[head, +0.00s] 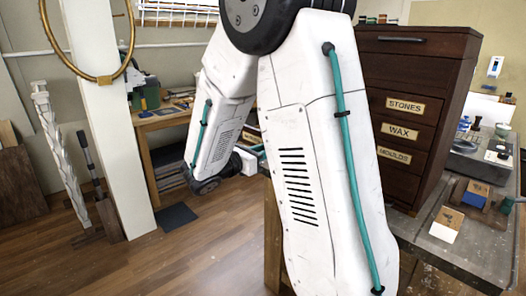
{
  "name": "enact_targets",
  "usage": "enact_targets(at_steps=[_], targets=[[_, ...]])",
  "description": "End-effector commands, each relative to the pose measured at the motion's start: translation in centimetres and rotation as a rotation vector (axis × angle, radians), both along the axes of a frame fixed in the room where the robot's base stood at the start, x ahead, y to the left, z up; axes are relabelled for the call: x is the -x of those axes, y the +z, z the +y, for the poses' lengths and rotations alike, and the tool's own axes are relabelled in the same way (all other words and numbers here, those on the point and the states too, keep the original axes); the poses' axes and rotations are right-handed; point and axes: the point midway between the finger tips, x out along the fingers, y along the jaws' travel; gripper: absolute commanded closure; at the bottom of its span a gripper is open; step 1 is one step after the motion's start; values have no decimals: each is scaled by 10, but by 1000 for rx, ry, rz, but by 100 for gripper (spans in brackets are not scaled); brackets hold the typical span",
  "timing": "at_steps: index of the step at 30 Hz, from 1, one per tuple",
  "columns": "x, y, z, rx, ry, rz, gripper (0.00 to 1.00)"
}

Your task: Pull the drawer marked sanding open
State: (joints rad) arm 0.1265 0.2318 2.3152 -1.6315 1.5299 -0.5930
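A dark brown wooden drawer cabinet (450,60) stands at the right of the head view. Its drawers marked STONES (405,106), WAX (400,131) and MOULDS (394,154) show, and look shut. No label reading sanding can be read. My own white arm covers the left part of the cabinet front. A sliver of dark front with part of a pale label (250,134) shows at the left of the arm, its words unreadable. The white end of my arm, at my gripper (250,160), shows just below that sliver. Its fingertips are hidden behind the upper arm link.
The cabinet stands on a grey-topped bench (460,245) with a blue block (474,196) and other small items on its right side. A white post (115,130) with a gilt ring and a wooden side bench (160,120) stand at left. Open wooden floor lies at lower left.

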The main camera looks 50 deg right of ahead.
Motion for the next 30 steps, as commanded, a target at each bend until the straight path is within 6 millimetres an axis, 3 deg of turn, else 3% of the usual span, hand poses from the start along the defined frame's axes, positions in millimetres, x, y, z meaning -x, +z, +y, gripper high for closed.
enact_targets(at_steps=[1,2,3,14,24,30], targets=[[0,0,0,0,0,0,100],[0,0,0,0,0,0,66],[0,0,0,0,0,0,55],[-1,0,6,0,3,0,53],[-4,0,60,-1,6,0,53],[-5,0,78,0,3,0,53]])
